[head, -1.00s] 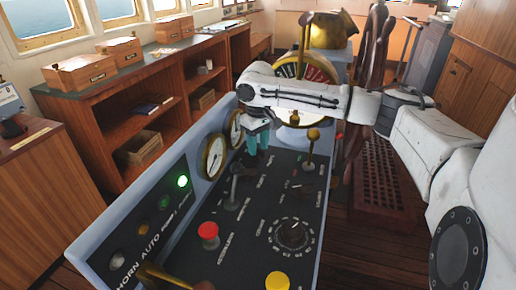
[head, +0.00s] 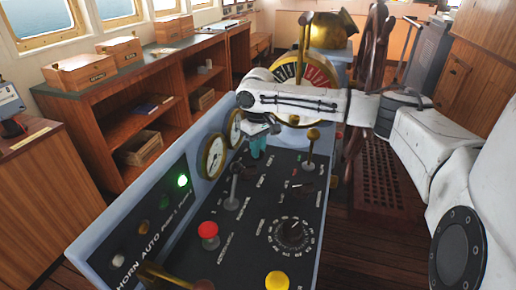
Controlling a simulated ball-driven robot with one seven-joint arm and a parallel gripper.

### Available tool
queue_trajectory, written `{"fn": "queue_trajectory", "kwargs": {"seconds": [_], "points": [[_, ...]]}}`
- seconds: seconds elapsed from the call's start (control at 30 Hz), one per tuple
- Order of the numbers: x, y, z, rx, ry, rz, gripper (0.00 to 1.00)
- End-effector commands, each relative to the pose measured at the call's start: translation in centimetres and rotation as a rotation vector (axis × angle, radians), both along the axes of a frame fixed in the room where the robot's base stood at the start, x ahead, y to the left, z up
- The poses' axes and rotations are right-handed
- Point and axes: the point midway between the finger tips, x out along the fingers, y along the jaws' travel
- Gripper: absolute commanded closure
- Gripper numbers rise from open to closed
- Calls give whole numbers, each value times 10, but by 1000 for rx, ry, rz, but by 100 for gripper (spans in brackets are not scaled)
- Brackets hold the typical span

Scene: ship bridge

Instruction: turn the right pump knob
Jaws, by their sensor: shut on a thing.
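My gripper (head: 258,154) points down at the far part of the dark control panel (head: 262,215), near the two brass gauges. Its teal fingers are shut on a small knob on the panel, which the fingers hide almost wholly. I cannot read its label or tell how far it is turned. Another dark knob (head: 302,187) sits nearer and to the right, free of the gripper.
A grey lever (head: 233,187) stands just in front of my gripper, and a brass-topped lever (head: 312,143) to its right. A red button (head: 208,231), a round black dial (head: 290,234) and a yellow button (head: 277,281) lie nearer. Brass gauges (head: 214,156) line the left wall.

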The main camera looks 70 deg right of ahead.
Motion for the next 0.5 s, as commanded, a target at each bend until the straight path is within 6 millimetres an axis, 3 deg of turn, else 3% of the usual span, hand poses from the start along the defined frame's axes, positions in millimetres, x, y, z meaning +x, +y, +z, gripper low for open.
{"fn": "queue_trajectory", "kwargs": {"seconds": [0.5], "points": [[0,0,1,4,1,87,100]]}}
